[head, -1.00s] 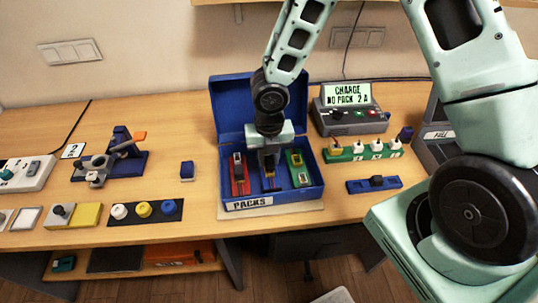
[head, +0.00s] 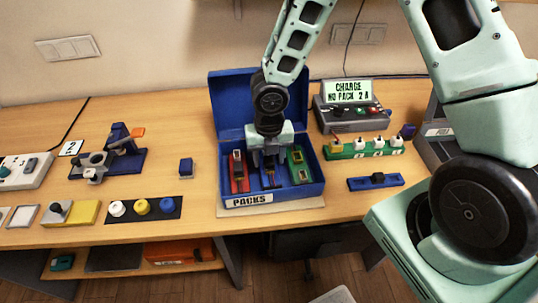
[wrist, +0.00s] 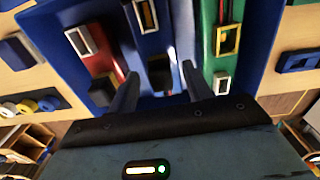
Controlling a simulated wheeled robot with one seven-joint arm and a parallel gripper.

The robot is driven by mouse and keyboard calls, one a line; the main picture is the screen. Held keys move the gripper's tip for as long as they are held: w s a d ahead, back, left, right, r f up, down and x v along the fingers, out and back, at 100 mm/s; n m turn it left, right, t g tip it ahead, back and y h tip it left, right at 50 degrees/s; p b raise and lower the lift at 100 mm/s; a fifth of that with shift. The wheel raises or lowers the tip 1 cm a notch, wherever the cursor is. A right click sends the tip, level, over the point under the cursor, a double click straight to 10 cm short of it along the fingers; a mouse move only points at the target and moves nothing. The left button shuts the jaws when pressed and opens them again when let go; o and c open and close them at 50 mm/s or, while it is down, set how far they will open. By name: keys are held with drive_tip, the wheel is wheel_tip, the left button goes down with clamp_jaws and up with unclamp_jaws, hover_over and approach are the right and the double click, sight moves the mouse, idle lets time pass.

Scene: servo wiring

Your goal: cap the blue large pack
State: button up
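The blue pack (wrist: 148,22) lies in the middle of the open blue box (head: 232,190) labelled PACKS, between a red pack and a green pack. Its white-framed end and a dark part show in the wrist view. My gripper (wrist: 160,82) is open, pointing down into the box, with its fingers apart on either side of the middle slot. In the head view my gripper (head: 269,165) hides most of the blue pack. I cannot tell whether the fingers touch it. A small dark blue block (head: 186,167) stands on the table left of the box.
The red pack (head: 239,172) and green pack (head: 299,168) lie close on both sides. A charger (head: 350,118) reading "CHARGE NO PACK 2 A" stands behind right. A green strip (head: 365,150) and a blue strip (head: 375,183) lie to the right. The open lid rises behind.

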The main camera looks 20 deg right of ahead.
sight(269, 158)
drive_tip(key=shift+r, duration=0.15)
wheel_tip(269, 158, up, 17)
drive_tip(key=p, duration=0.2)
idle(0.6)
